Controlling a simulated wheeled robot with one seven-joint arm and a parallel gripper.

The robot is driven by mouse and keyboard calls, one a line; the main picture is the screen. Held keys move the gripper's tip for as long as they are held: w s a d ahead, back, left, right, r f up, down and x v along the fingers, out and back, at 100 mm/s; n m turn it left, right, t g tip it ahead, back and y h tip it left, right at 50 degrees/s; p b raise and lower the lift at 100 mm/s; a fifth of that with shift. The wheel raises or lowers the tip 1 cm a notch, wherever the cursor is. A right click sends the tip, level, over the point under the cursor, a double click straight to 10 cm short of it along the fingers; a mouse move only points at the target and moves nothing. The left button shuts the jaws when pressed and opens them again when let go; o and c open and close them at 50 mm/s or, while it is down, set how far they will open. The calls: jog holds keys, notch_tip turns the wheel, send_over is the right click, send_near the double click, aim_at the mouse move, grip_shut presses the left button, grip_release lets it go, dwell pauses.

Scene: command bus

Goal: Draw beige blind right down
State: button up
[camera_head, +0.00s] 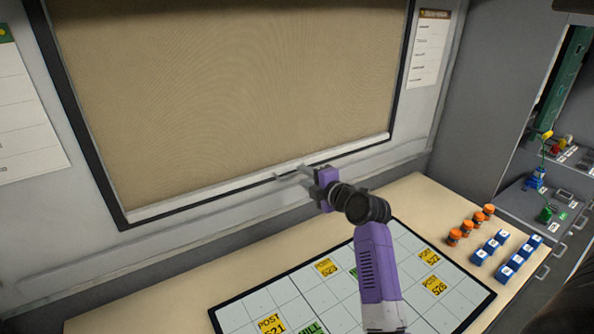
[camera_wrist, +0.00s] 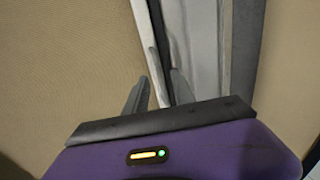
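The beige blind (camera_head: 235,85) covers the window inside its dark frame. Its pale bottom bar (camera_head: 180,201) lies along the lower edge of the frame, and no uncovered strip shows below it. My gripper (camera_head: 287,172) is at the bar, right of its middle. In the wrist view the two grey fingers (camera_wrist: 158,85) stand apart, one on each side of the end of the pale bar (camera_wrist: 143,30). I cannot make out firm contact between fingers and bar. The beige cloth (camera_wrist: 65,70) fills the left of the wrist view.
A desk (camera_head: 140,308) under the window carries a gridded map board (camera_head: 240,318) with yellow and green labels. Several orange pieces (camera_head: 468,227) and blue blocks (camera_head: 497,239) stand at its right. Notices hang either side of the window. Grey shelving (camera_head: 530,200) rises at the right.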

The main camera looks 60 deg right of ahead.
aim_at(298, 173)
jog(key=shift+p+x, duration=0.35)
jog(key=shift+x, duration=1.8)
grip_shut()
